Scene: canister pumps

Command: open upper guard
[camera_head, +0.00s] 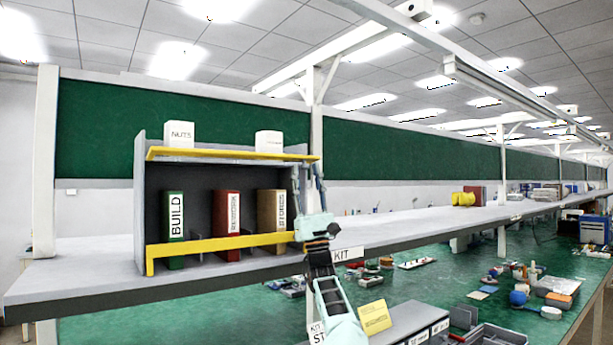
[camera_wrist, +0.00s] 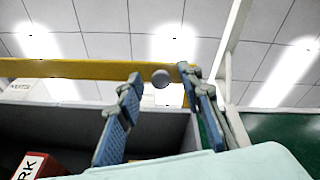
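The upper guard (camera_head: 230,155) is a yellow bar along the top front edge of a grey open-fronted cabinet (camera_head: 140,200). It also crosses the wrist view (camera_wrist: 85,70), with a round grey knob (camera_wrist: 161,78) near its right end. My gripper (camera_head: 306,172) is raised at the cabinet's right end, pointing up. In the wrist view its blue-padded fingers (camera_wrist: 161,76) are apart, one on each side of the knob in the picture, with gaps showing. Whether the knob lies at fingertip depth is unclear. A yellow lower guard (camera_head: 215,245) crosses the cabinet's lower front.
Green (camera_head: 174,225), red (camera_head: 227,225) and tan (camera_head: 271,218) binders stand inside the cabinet. Two white boxes (camera_head: 179,134) sit on top. A white post (camera_head: 316,130) rises close behind my gripper. The grey shelf (camera_head: 400,222) is mostly clear to the right.

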